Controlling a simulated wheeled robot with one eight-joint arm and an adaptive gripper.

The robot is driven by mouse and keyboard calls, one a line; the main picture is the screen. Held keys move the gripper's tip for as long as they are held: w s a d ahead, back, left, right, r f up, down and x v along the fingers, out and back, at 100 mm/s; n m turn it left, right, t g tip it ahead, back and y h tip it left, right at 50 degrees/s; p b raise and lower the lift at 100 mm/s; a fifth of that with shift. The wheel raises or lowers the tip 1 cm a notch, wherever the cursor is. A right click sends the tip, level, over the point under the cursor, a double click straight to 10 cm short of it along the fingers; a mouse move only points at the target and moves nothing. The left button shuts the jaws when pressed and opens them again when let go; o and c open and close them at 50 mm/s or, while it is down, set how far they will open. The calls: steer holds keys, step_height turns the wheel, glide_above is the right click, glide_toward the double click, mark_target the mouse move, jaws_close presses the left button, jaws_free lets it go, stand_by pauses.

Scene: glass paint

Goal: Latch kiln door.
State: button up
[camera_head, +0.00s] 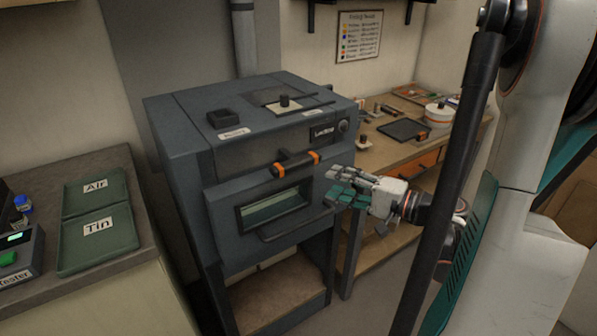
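The kiln (180,130) is a dark grey box on a stand in the middle of the view. Its door (225,240) has a window (272,208) and appears closed or nearly so; I cannot tell if it is flush. A dark bar handle (285,231) runs below the window. A black latch bar with orange bands (296,162) lies across the front just above the door. My gripper (338,190) is at the right side of the door front, below and right of the latch. It seems apart from the latch. Its finger gap is too small to tell.
A wooden workbench (385,152) with a dark tray (404,130) and a white pot (438,114) stands right of the kiln. A counter at the left holds green trays labelled Air (95,208) and Tin (97,246). My arm fills the right side.

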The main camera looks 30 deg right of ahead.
mark_target(301, 166)
steer(key=shift+t, duration=0.5)
steer(key=b+x, duration=0.1)
steer(key=x, duration=0.6)
steer(key=b+x, duration=0.1)
steer(key=x, duration=0.3)
steer(key=shift+w+d+r+b, duration=0.1)
steer(key=shift+w+d+b, duration=0.2)
steer(key=shift+w, duration=0.1)
jaws_close()
